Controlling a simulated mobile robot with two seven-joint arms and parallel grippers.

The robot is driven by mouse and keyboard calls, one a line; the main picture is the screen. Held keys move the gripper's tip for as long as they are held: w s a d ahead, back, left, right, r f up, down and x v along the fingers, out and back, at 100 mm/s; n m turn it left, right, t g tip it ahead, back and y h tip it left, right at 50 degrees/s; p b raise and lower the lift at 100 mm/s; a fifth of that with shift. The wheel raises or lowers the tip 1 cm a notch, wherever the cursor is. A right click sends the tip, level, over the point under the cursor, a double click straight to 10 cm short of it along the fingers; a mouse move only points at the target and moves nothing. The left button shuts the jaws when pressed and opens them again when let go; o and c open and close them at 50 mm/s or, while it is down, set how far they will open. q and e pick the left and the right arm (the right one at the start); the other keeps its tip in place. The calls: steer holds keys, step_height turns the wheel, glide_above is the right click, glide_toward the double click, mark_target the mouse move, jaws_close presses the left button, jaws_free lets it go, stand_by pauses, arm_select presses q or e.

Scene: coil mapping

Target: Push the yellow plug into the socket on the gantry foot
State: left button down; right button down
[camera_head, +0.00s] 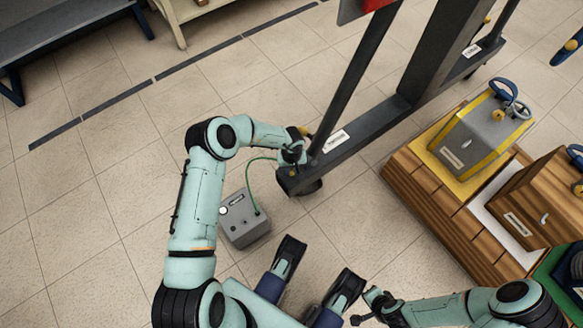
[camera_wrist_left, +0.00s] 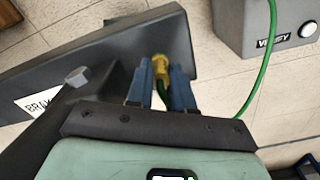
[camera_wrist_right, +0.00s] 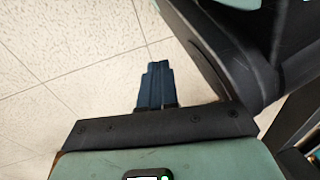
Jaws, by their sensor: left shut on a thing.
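The yellow plug (camera_wrist_left: 161,68) sits between the blue fingers of my left gripper (camera_wrist_left: 160,88), which is shut on it. The plug is at the face of the dark gantry foot (camera_wrist_left: 120,52), near its end. The socket is hidden behind the plug, and I cannot tell how deep the plug sits. A green cable (camera_wrist_left: 262,75) runs from the plug to a grey box (camera_head: 242,220). In the head view my left gripper (camera_head: 292,158) is beside the end of the gantry foot (camera_head: 352,148). My right gripper (camera_wrist_right: 153,86) is shut and empty over bare floor.
The grey box stands on the floor, left of the foot's end. A wooden pallet (camera_head: 435,210) with a grey-and-yellow case (camera_head: 480,135) and a wooden case (camera_head: 535,205) is at the right. A bench (camera_head: 60,38) stands at the back left. The tiled floor at left is clear.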

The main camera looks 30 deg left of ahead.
arm_select(q)
steer(key=c, duration=0.9)
jaws_free()
steer(key=shift+r+p, duration=0.3)
steer(key=shift+r, duration=0.4)
arm_select(e)
steer(key=s+g, duration=0.2)
steer(key=s, duration=0.3)
arm_select(q)
steer(key=shift+r+p, duration=1.95)
steer(key=shift+r, duration=4)
arm_select(e)
steer(key=w+r+t, duration=0.3)
steer(key=w+r, duration=0.2)
steer(key=w, duration=0.3)
steer(key=shift+a+r, duration=0.25)
steer(key=shift+r, duration=0.05)
